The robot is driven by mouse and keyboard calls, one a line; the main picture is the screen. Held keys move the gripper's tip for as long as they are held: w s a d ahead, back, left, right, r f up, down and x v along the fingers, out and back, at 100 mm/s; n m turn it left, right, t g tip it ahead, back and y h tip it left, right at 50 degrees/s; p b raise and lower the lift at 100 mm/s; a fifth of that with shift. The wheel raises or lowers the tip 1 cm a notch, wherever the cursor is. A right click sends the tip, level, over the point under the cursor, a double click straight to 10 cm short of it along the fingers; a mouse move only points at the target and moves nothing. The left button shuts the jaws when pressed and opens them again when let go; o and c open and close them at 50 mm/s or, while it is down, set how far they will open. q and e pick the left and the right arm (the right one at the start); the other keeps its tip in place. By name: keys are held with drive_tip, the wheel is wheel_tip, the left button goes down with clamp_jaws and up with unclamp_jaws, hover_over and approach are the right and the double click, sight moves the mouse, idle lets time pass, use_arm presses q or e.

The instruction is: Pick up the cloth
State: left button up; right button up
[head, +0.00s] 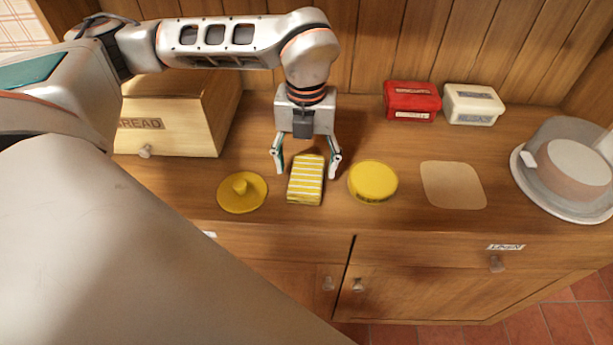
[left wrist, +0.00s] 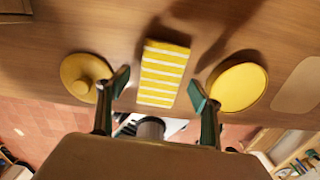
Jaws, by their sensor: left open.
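The cloth (head: 306,181) is a folded yellow rectangle with white stripes, lying flat on the wooden counter near its front edge. It also shows in the left wrist view (left wrist: 163,74), between and beyond the fingers. My left gripper (head: 306,170) is open and empty, pointing down over the cloth, with one finger on each side of it. In the left wrist view my left gripper (left wrist: 158,90) shows its two green-padded fingertips apart. I cannot tell the exact height of the fingertips above the counter. My right gripper is not in view.
A yellow knobbed lid (head: 242,192) lies close left of the cloth and a round yellow tin (head: 373,182) close right. Farther right are a beige mat (head: 453,185) and stacked dishes (head: 575,165). Behind stand a bread box (head: 170,125), a red box (head: 412,102) and a white box (head: 473,104).

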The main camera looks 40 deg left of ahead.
sight(306, 172)
use_arm(q)
drive_tip(key=shift+f, duration=1.25)
drive_tip(key=c, duration=1.2)
drive_tip(key=shift+r, duration=0.15)
drive_tip(key=shift+r+p, duration=0.75)
drive_tip(key=shift+r, duration=9.15)
drive_tip(key=shift+o, duration=1.2)
drive_tip(key=shift+c, duration=0.6)
